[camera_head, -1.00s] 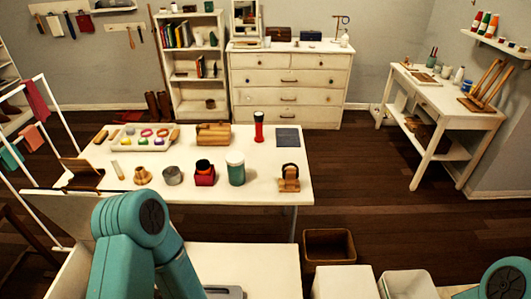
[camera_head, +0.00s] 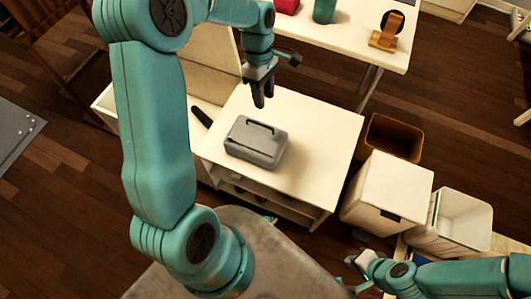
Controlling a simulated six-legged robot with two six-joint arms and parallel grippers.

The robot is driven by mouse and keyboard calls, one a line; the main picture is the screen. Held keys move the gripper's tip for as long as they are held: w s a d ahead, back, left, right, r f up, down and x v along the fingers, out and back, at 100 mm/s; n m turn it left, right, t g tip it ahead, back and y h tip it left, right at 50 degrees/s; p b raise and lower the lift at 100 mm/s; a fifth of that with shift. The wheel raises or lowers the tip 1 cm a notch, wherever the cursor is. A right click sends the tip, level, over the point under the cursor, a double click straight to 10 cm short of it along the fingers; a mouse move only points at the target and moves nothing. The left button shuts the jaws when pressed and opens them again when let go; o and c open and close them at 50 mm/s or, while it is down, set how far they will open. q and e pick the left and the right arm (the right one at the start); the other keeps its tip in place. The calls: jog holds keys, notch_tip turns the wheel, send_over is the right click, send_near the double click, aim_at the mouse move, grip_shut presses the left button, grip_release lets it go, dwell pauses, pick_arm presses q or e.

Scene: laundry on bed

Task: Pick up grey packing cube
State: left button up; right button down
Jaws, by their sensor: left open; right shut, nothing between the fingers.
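The grey packing cube (camera_head: 252,147), a rounded box with a dark handle on top, lies on the white cabinet top (camera_head: 318,140). My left gripper (camera_head: 263,101) hangs above the cabinet with its fingers pointing down, behind the cube in the picture and apart from it. It is open and empty. My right gripper (camera_head: 350,272) is low at the bottom right, beyond the cabinet's front, shut and empty. Nothing hides the cube.
A dark object (camera_head: 201,117) lies at the cabinet's left edge. A brown bin (camera_head: 393,137), a white lidded bin (camera_head: 392,190) and an open white bin (camera_head: 460,220) stand to the right. A white table (camera_head: 345,35) is behind. The cabinet top right of the cube is clear.

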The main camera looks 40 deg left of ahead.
pick_arm(q)
jog(key=a+f+n+t+b, duration=0.1)
jog(key=a+f+t+b, duration=0.15)
jog(key=a+b, duration=0.3)
jog(key=shift+g+y, duration=0.25)
jog(key=shift+y, duration=0.05)
jog(key=f, duration=0.3)
jog(key=w+f+b, duration=0.1)
jog(key=f, duration=0.3)
jog(key=f+b, duration=0.1)
jog(key=f, duration=0.3)
jog(key=shift+w+d, duration=0.15)
jog(key=shift+d, duration=0.25)
jog(key=b, duration=0.2)
send_over(259, 120)
jog(key=s+d, duration=0.2)
jog(key=s, duration=0.1)
jog(key=f, duration=0.5)
jog(key=shift+w+d+f, duration=0.1)
jog(key=shift+w, duration=0.15)
grip_shut()
pick_arm(e)
notch_tip(259, 120, down, 12)
jog(key=shift+w+d+f, duration=0.15)
jog(key=shift+w+d, duration=0.05)
jog(key=shift+w, duration=0.05)
